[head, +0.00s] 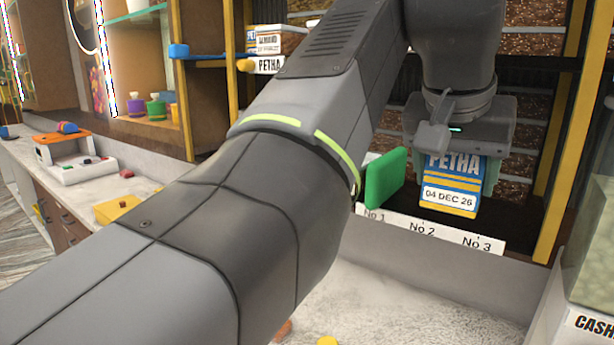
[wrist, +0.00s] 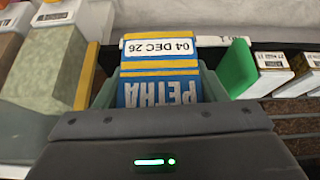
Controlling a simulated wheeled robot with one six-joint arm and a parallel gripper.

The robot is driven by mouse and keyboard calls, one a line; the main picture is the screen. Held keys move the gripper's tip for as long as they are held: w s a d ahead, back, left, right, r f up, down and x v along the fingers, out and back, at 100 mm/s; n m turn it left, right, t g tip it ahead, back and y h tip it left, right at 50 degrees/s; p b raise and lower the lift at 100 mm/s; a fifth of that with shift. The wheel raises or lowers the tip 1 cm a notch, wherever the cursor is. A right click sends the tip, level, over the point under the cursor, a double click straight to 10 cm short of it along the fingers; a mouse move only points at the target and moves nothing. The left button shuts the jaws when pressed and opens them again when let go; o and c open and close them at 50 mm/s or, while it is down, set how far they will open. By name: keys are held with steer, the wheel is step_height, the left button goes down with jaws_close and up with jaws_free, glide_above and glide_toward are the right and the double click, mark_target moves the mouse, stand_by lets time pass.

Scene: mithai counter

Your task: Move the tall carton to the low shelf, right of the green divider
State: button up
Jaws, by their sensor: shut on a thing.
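The tall carton (head: 450,186) is blue, yellow and white, printed PETHA and 04 DEC 26. My gripper (head: 455,172) is shut on it, with the carton hanging below the palm in the head view. In the wrist view the carton (wrist: 160,75) sits between the two pale green fingers. The green divider (head: 385,178) stands just left of the carton in the head view; it also shows right of the carton in the wrist view (wrist: 237,68). The low shelf's white label strip (head: 430,229) reads No.1, No.2, No.3. I cannot tell whether the carton's base touches the shelf.
In the wrist view, white cartons (wrist: 272,72) stand beyond the divider, and a larger box (wrist: 48,65) stands on the carton's other side. A pale counter (head: 400,305) lies in front.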

steer(key=w+d, duration=0.2)
steer(key=w, duration=0.1)
steer(key=w+d+f+p, duration=0.1)
steer(key=w+d, duration=0.2)
steer(key=w+d+f+p, duration=0.1)
steer(key=w+d, duration=0.2)
steer(key=shift+w+d+f, duration=0.1)
steer(key=shift+w+f, duration=0.05)
steer(key=shift+w, duration=0.2)
steer(key=shift+s+f, duration=0.2)
steer(key=shift+f, duration=0.3)
steer(key=shift+w+f, duration=0.2)
steer(key=shift+f, duration=1.75)
steer(key=o, duration=1.1)
steer(key=shift+o, duration=0.2)
steer(key=shift+r, duration=0.45)
steer(key=v, duration=1.1)
steer(key=shift+s, duration=0.2)
